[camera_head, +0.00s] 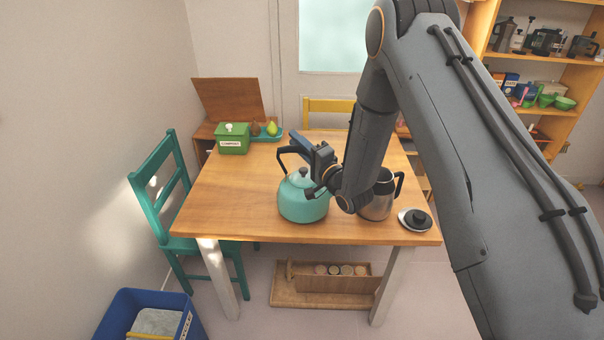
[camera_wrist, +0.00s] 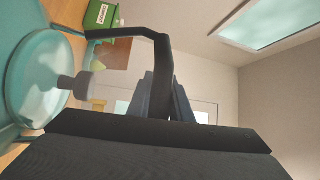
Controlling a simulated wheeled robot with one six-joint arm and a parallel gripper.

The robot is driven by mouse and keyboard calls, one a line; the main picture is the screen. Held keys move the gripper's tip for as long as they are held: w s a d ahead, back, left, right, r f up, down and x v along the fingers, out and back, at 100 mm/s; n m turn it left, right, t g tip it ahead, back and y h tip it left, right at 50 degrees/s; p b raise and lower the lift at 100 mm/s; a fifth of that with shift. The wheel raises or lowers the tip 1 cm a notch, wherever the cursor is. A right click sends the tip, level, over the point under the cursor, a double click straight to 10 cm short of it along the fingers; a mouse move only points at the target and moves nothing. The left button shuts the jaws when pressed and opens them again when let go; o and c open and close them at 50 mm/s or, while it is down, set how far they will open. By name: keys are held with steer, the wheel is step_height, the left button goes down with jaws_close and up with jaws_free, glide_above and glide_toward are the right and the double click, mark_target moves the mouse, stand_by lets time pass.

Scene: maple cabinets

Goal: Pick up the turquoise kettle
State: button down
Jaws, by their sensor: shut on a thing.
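The turquoise kettle (camera_head: 302,203) stands upright on the wooden table near its front edge, with a dark lid knob and a dark arched handle (camera_head: 283,158). My gripper (camera_head: 304,150) is at the top of the handle, reaching in from the right. In the wrist view the kettle's lid and body (camera_wrist: 40,85) fill the left side, and the handle (camera_wrist: 130,32) runs into the gap between the fingers of my gripper (camera_wrist: 166,98). The fingers are shut on the handle. Whether the kettle's base touches the table is hard to tell.
A steel pot (camera_head: 376,200) with a dark handle stands close to the kettle's right, and a dark lid (camera_head: 415,219) lies at the front right corner. A green compost box (camera_head: 232,138) and a tray with pears (camera_head: 266,135) are at the back left. The table's left part is clear.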

steer(key=shift+r, duration=0.15)
step_height(320, 180, up, 10)
steer(key=b, duration=0.2)
steer(key=shift+b, duration=0.4)
stand_by(0.9)
